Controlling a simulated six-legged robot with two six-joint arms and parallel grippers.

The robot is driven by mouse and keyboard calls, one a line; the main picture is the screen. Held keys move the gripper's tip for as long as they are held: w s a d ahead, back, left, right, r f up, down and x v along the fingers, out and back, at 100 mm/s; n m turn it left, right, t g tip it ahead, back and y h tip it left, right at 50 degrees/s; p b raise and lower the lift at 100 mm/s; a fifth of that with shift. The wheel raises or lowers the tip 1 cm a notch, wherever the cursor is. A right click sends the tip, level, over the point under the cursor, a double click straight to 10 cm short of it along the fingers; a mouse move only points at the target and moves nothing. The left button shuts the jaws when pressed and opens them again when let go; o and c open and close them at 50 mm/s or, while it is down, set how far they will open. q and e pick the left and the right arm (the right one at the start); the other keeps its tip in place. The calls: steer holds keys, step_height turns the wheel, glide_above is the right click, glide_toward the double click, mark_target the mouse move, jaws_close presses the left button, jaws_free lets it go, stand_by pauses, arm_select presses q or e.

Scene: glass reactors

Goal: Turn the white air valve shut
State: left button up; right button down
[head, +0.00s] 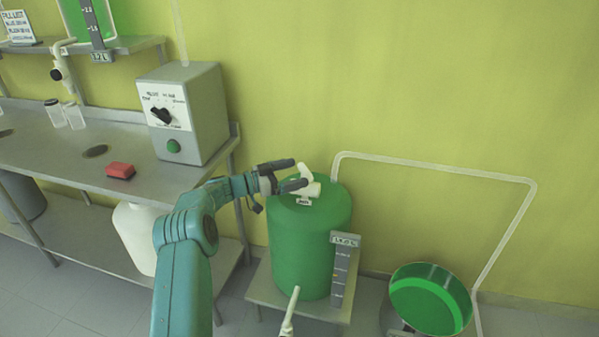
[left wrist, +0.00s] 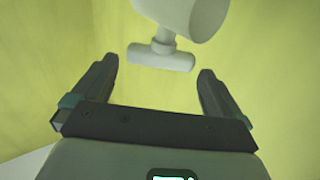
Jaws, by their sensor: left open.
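The white air valve (head: 307,182) sits on top of a green tank (head: 312,245). In the left wrist view its T-shaped handle (left wrist: 161,56) lies crosswise ahead of the fingertips, with the round white valve body (left wrist: 190,14) behind it. My left gripper (head: 290,173) is open beside the valve, its two dark fingers pointing at it. In the left wrist view the gripper (left wrist: 158,75) has nothing between its fingers, and the handle is roughly centred in the gap. The right gripper does not show in either view.
A grey control box (head: 184,115) and a red sponge (head: 120,170) are on the steel bench (head: 60,155) at left. A grey gauge (head: 344,270) stands by the tank. A white pipe (head: 440,167) runs right along the wall above a tilted green vessel (head: 432,300).

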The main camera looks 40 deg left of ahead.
arm_select(q)
steer(key=v, duration=1.3)
steer(key=shift+s, duration=0.35)
steer(key=shift+r, duration=0.1)
